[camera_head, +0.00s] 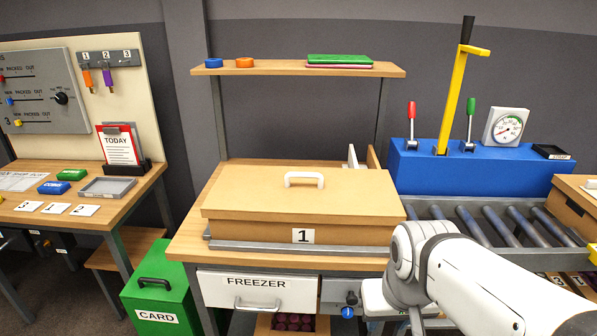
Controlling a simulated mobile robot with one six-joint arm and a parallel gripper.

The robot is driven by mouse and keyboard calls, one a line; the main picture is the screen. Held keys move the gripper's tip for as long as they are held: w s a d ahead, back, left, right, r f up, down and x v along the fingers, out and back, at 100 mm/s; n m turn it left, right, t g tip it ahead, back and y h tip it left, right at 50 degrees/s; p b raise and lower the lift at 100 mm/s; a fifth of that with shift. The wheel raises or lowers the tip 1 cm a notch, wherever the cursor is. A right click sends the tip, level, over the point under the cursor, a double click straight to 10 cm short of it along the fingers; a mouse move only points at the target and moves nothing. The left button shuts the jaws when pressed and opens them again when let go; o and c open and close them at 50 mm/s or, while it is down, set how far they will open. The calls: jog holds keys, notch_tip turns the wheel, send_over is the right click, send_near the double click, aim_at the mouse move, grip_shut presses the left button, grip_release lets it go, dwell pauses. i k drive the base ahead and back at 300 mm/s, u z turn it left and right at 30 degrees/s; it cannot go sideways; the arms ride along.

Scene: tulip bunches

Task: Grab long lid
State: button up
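The long lid (245,193) is a flat tan cardboard-coloured cover with a white handle (304,179) on top. It sits on a long box (257,231) marked 1, on the wooden bench in the middle of the view. My white arm comes in from the lower right, in front of the bench's right end. My gripper is not clearly visible, so its fingers and their state cannot be made out. Nothing is seen touching the lid's handle.
A shelf (285,69) with orange and blue rings and green and pink flat items hangs above the lid. A blue lever unit (480,168) and roller conveyor (470,222) stand to the right. A freezer drawer (256,291) is below. A green card bin (158,295) stands left.

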aim_at(320, 195)
jog(key=i, duration=0.9)
